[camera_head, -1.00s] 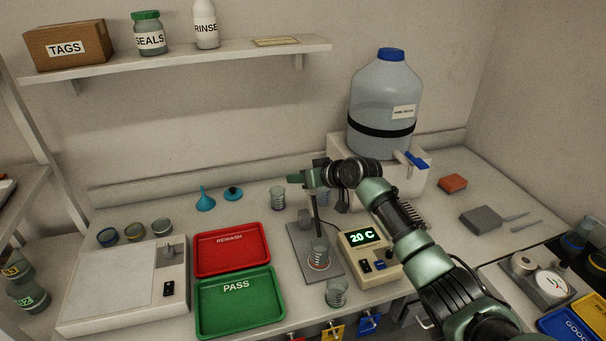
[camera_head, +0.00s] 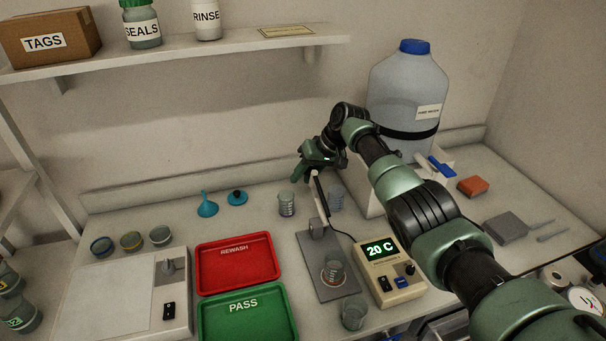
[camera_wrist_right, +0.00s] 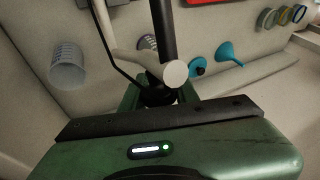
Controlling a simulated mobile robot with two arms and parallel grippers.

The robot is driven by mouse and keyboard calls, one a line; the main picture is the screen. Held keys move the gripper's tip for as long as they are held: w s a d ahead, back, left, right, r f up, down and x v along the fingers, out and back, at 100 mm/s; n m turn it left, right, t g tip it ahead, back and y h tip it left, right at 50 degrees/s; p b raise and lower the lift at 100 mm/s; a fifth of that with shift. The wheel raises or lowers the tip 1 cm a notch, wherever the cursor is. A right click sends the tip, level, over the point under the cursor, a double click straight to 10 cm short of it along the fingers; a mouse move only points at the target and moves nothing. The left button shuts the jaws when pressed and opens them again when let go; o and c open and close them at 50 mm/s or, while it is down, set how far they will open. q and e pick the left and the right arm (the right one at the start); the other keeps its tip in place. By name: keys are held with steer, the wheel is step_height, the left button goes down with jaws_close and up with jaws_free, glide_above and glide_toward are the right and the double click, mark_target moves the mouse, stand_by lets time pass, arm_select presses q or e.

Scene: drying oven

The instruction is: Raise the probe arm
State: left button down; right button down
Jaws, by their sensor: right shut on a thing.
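In the right wrist view, a round pale end (camera_wrist_right: 174,73) and a black rod (camera_wrist_right: 163,28) lie at the gripper (camera_wrist_right: 160,94); the exact contact is hidden. My left gripper is not in view.
A meter (camera_head: 385,270) reading 20 C stands right of the plate. Red (camera_head: 236,263) and green (camera_head: 246,312) trays lie left of it. A large water bottle (camera_head: 405,95) stands behind my right arm. Glasses stand nearby, and a shelf (camera_head: 180,53) hangs above.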

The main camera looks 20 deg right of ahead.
stand_by(0.4)
steer(key=c, duration=1.3)
jaws_free()
steer(key=shift+o, duration=1)
steer(key=shift+w+f, duration=0.1)
steer(key=shift+f, duration=0.05)
steer(key=b+v, duration=0.1)
steer(key=v, duration=0.6)
steer(key=shift+r, duration=0.4)
steer(key=shift+d, duration=0.1)
